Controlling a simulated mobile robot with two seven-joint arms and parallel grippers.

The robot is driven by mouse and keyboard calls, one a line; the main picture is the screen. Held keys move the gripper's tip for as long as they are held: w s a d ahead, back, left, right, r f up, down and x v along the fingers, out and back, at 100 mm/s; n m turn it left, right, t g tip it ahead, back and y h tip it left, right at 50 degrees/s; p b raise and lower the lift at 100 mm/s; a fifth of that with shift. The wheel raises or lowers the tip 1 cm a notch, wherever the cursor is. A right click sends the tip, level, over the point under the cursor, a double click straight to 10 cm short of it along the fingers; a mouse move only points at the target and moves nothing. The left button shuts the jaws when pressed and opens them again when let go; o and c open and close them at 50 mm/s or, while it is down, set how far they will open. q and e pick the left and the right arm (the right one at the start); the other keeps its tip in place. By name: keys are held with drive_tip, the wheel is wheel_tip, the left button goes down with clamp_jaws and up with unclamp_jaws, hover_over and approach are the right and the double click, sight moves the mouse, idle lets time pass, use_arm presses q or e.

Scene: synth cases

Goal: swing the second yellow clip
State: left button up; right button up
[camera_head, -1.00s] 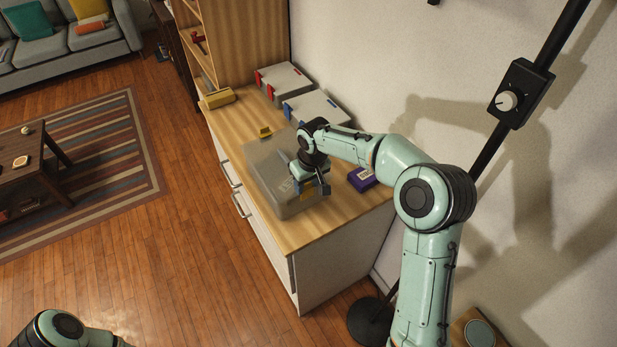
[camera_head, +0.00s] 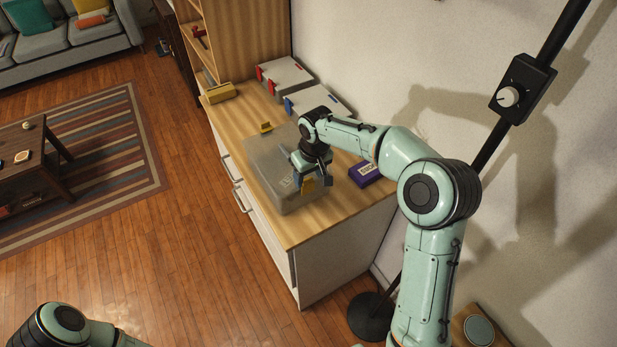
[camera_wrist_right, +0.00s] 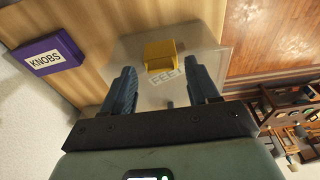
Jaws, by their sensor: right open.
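A translucent grey box (camera_head: 268,170) stands on the wooden cabinet top; its label reads FEET in the right wrist view (camera_wrist_right: 148,96). One yellow clip (camera_head: 265,128) sticks out at its far end. Another yellow clip (camera_head: 308,187) is at the near end, partly hidden by my right gripper (camera_head: 313,181) in the head view. In the right wrist view, this clip (camera_wrist_right: 160,55) shows just beyond and between the open fingers (camera_wrist_right: 160,75), with gaps on both sides. I cannot tell how far it is swung. My left gripper is out of view.
A purple KNOBS box (camera_head: 366,173) lies right of the grey box. Two lidded boxes, one with red clips (camera_head: 285,75) and one with blue clips (camera_head: 318,103), stand by the wall. A yellow case (camera_head: 221,93) lies at the far left. A black pole (camera_head: 490,145) stands at right.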

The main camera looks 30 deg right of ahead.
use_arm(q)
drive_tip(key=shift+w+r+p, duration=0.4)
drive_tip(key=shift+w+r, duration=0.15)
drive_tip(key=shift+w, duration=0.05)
use_arm(e)
wheel_tip(320, 180, up, 11)
drive_tip(key=s, duration=0.2)
